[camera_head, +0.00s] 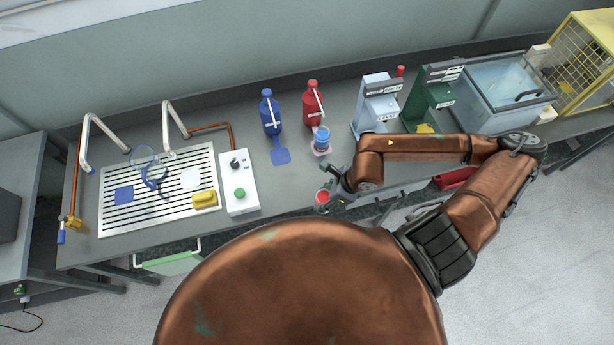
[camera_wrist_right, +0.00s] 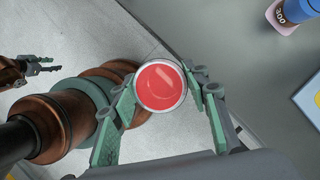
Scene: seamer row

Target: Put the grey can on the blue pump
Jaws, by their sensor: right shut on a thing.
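The blue pump (camera_head: 270,112) stands upright near the back of the bench, with a flat blue pad (camera_head: 280,156) in front of it. The pad is bare. My right gripper (camera_head: 328,191) is shut on the grey can (camera_head: 323,198), in front of the bench's front edge. In the right wrist view the can (camera_wrist_right: 161,87) shows from above, with a pale grey rim and a red top, between the two fingers. Its side is mostly hidden. My left gripper (camera_wrist_right: 42,66) is small at the left of that view, apart from the can; its opening is unclear.
A red pump (camera_head: 313,102) stands right of the blue one, with a blue can (camera_head: 321,138) on its pad. A white control box (camera_head: 238,184) and slotted tray (camera_head: 120,217) lie left. Light blue (camera_head: 377,103) and green (camera_head: 428,98) machines stand right.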

